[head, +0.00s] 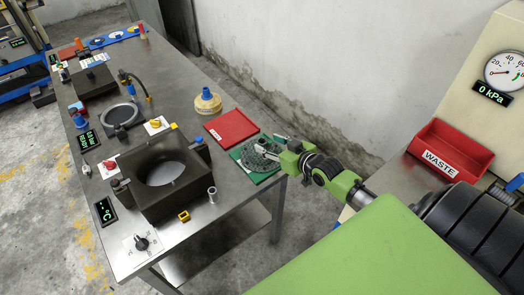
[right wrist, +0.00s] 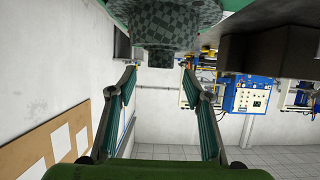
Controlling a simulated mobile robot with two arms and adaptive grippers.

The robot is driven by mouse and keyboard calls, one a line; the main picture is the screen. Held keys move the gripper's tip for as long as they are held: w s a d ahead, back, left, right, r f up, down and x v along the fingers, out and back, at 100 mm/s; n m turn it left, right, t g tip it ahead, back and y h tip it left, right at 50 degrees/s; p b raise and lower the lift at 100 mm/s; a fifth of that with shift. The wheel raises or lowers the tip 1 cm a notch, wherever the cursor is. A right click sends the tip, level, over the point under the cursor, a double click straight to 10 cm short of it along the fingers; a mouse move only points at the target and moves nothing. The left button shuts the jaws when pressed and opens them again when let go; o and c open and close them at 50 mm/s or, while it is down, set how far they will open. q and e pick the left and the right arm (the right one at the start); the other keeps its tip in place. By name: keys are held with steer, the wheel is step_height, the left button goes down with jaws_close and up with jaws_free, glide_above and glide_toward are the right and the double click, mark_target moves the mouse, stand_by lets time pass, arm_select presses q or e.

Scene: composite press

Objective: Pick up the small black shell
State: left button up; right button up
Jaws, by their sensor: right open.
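A small dark shell (head: 256,157), with a checkered weave, sits on a green mat (head: 266,177) at the right edge of the steel table. It also shows large at the top of the right wrist view (right wrist: 172,18), with a narrower dark part below it. My right gripper (head: 272,147) is beside the shell on its right and partly covers it. In the right wrist view its two fingers (right wrist: 158,75) are spread apart, with no object gripped between them. I cannot tell whether a finger touches the shell. My left gripper is not in view.
A red tray (head: 231,128) lies next to the green mat. A black block with a round hollow (head: 163,175) and a yellow-white spool (head: 207,103) stand on the table (head: 180,82). A red WASTE bin (head: 451,151) stands right, below a gauge (head: 505,71).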

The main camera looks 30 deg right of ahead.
mark_target(262, 141)
steer(key=x, duration=0.5)
steer(key=shift+f+p, duration=0.2)
steer(key=shift+p, duration=0.2)
steer(key=shift+s, duration=0.1)
steer(key=shift+r, duration=0.1)
jaws_close()
